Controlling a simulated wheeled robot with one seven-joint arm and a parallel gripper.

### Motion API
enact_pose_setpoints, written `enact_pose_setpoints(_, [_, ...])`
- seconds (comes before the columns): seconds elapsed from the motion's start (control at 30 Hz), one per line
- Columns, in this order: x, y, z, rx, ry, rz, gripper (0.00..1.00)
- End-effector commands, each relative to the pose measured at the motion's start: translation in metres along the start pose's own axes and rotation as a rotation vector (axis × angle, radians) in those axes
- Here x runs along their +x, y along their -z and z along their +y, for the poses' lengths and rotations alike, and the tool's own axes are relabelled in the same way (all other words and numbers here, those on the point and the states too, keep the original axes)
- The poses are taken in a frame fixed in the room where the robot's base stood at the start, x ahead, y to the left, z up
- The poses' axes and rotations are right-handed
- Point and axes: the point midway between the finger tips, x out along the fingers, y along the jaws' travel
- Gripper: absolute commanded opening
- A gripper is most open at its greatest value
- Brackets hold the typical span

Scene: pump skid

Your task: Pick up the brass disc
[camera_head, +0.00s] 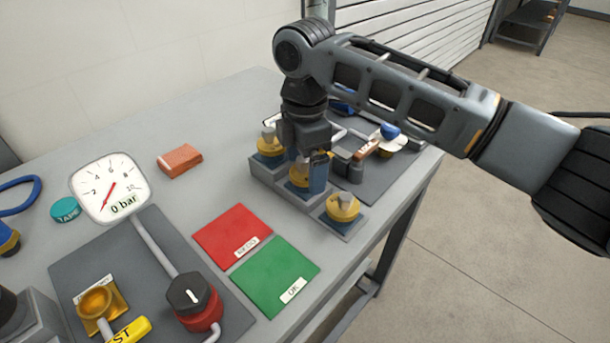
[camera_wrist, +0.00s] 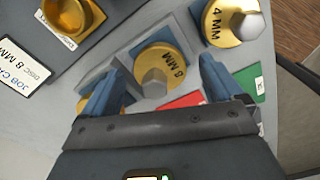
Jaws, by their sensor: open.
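Three brass discs with grey knobs sit in a row on a grey stepped block (camera_head: 262,184). In the head view they are the far disc (camera_head: 268,149), the middle disc (camera_head: 297,180) and the near disc (camera_head: 343,207). My gripper (camera_head: 307,178) points down at the middle disc and partly hides it. In the wrist view my gripper's blue fingers (camera_wrist: 155,88) stand apart on either side of the middle disc (camera_wrist: 160,62) and its knob; contact cannot be told. Its mark ends in "MM", digit unclear. The near disc (camera_wrist: 235,22) reads "4 MM".
A red plate (camera_head: 232,235) and a green plate (camera_head: 275,275) lie beside the block. A gauge (camera_head: 110,188), black knob (camera_head: 188,294) and orange-brown block (camera_head: 179,161) stand left. Tools crowd the mat behind.

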Motion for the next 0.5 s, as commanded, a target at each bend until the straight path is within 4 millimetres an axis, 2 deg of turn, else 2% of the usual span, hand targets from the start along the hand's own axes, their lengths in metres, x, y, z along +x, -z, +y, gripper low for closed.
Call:
enact_pose_setpoints(0.07, [-0.0001, -0.0001, 0.0, 0.0, 0.0, 0.0, 0.94])
enact_pose_setpoints(0.5, [-0.0004, -0.0001, 0.0, 0.0, 0.0, 0.0, 0.51])
